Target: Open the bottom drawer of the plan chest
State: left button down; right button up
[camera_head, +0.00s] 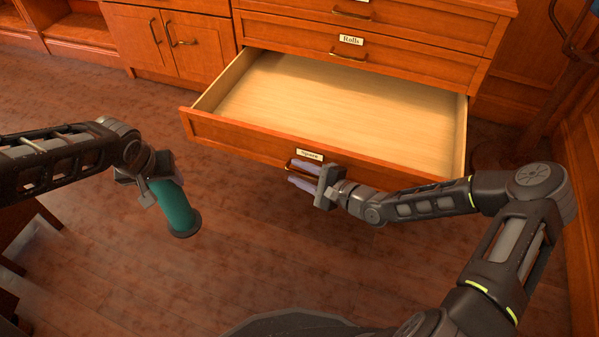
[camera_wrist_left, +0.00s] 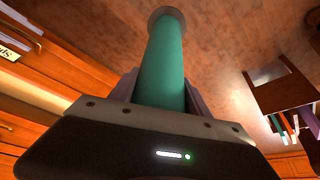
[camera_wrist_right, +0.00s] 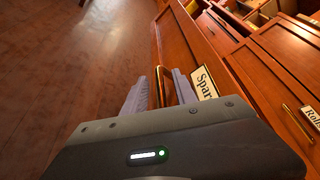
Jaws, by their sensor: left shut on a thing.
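The bottom drawer (camera_head: 345,100) of the plan chest (camera_head: 420,25) is pulled far out, and its pale wooden inside is empty. Its front carries a label reading "Spare" and a brass handle (camera_head: 303,168), which also shows in the right wrist view (camera_wrist_right: 160,72). My right gripper (camera_head: 303,175) is at this handle with its fingers apart, one on each side of it; whether they touch it I cannot tell. My left gripper (camera_head: 160,180) is shut on a teal tube (camera_head: 174,207) with a wider end, held above the floor, left of the drawer. The tube also fills the left wrist view (camera_wrist_left: 165,65).
The closed drawer labelled "Rolls" (camera_head: 400,62) sits above the open one. A closed cabinet (camera_head: 170,45) stands to the left of the chest. In the left wrist view, a brown box (camera_wrist_left: 285,92) has coloured items beside it. The floor before the drawer is clear.

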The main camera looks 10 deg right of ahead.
jog(key=p+v, duration=0.3)
jog(key=v, duration=0.9)
jog(key=shift+p, duration=0.35)
jog(key=shift+f, duration=0.1)
